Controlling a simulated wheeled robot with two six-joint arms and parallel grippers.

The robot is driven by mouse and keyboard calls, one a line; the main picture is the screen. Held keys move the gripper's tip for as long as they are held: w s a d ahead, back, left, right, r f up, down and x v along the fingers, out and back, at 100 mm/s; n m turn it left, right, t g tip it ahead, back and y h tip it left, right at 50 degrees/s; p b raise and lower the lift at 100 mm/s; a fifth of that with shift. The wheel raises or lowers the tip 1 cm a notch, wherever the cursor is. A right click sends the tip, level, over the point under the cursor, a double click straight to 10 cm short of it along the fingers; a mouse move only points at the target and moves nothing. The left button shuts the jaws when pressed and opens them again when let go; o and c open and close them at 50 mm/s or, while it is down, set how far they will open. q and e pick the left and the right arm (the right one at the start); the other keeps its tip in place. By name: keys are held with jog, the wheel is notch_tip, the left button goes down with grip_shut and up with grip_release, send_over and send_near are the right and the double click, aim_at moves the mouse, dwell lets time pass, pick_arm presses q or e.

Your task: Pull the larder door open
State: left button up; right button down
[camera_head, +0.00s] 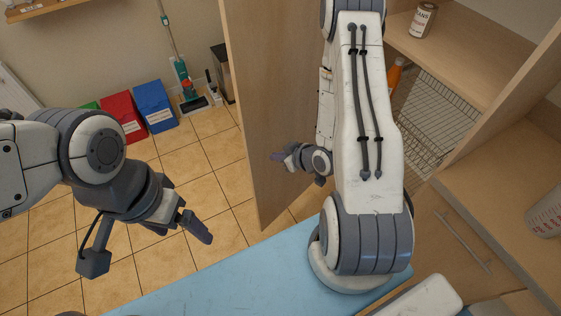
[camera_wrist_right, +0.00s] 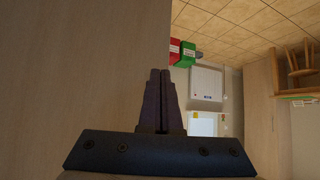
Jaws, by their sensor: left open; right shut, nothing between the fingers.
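The larder door (camera_head: 262,110) is a tall light-wood panel that stands swung open, with the cupboard's inside showing to its right. It also fills the left of the right wrist view (camera_wrist_right: 70,70). My right arm reaches past the blue counter on the cupboard side of the door. My right gripper (camera_head: 279,156) is shut and empty, in front of the door's inner face; I cannot tell whether it touches. Its closed fingers show in the right wrist view (camera_wrist_right: 160,88), near the panel's edge. My left gripper (camera_head: 196,225) is open and empty over the tiled floor, left of the door.
A can (camera_head: 423,20) stands on the larder shelf, with an orange bottle (camera_head: 395,74) and a wire basket (camera_head: 436,112) below. A blue worktop (camera_head: 215,280) lies in front. Red (camera_head: 123,117) and blue (camera_head: 155,105) bins stand by the back wall.

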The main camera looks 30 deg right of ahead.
aim_at(253, 148)
jog(key=w+f, duration=0.1)
jog(key=w, duration=0.1)
jog(key=w+a+f, duration=0.1)
jog(key=w, duration=0.1)
jog(key=w+a+f, duration=0.1)
jog(key=w, duration=0.2)
jog(key=shift+a+f, duration=0.25)
jog(key=shift+f, duration=0.1)
pick_arm(q)
jog(key=shift+f, duration=0.65)
pick_arm(e)
jog(key=shift+w+a+f, duration=0.2)
jog(key=shift+w, duration=0.4)
jog(key=shift+w, duration=0.1)
